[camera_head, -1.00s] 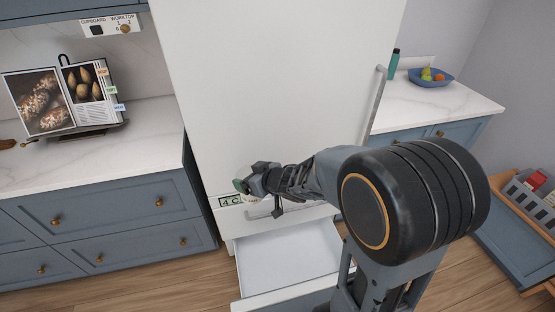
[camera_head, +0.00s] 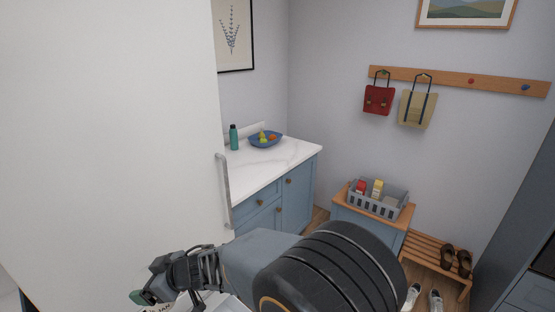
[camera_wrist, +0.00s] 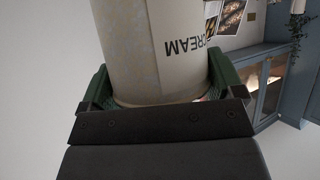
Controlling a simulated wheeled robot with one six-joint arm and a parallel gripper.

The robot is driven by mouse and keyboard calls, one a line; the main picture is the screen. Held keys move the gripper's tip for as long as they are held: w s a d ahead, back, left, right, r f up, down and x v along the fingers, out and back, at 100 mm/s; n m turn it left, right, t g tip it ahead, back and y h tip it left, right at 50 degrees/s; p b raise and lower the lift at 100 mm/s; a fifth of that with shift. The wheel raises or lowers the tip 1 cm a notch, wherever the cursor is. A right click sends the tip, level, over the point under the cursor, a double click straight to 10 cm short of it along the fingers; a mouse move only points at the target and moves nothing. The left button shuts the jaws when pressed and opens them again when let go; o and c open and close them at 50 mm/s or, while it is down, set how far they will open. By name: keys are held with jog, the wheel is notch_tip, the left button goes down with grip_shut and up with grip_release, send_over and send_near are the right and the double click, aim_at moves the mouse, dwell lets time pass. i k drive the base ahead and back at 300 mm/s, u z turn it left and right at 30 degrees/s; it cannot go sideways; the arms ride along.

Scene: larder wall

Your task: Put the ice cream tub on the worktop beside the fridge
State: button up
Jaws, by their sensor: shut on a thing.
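The ice cream tub (camera_wrist: 155,45) is a pale, frosted cylinder with the dark letters "CREAM" on its side, upside down in the wrist view. My gripper (camera_wrist: 160,88) is shut on it, with a green pad on each side. In the head view my gripper (camera_head: 150,294) is low at the left, in front of the fridge (camera_head: 105,130), and the tub is mostly hidden or cut off by the frame edge. The white marble worktop (camera_head: 270,172) stands just right of the fridge, apart from the tub.
A green bottle (camera_head: 234,137) and a blue fruit bowl (camera_head: 267,143) stand at the worktop's back; its front is clear. The fridge handle (camera_head: 224,190) sticks out near the worktop. A grey crate (camera_head: 376,203) on a cabinet and a shoe bench (camera_head: 437,262) are farther right.

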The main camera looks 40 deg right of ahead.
aim_at(235, 176)
jog(key=z, duration=0.8)
jog(key=k, duration=1.1)
jog(key=z, duration=1.2)
jog(key=i, duration=2.8)
jog(key=u, duration=0.85)
jog(key=i, duration=1.05)
jog(key=u, duration=1.55)
jog(key=i, duration=0.7)
jog(key=u, duration=0.55)
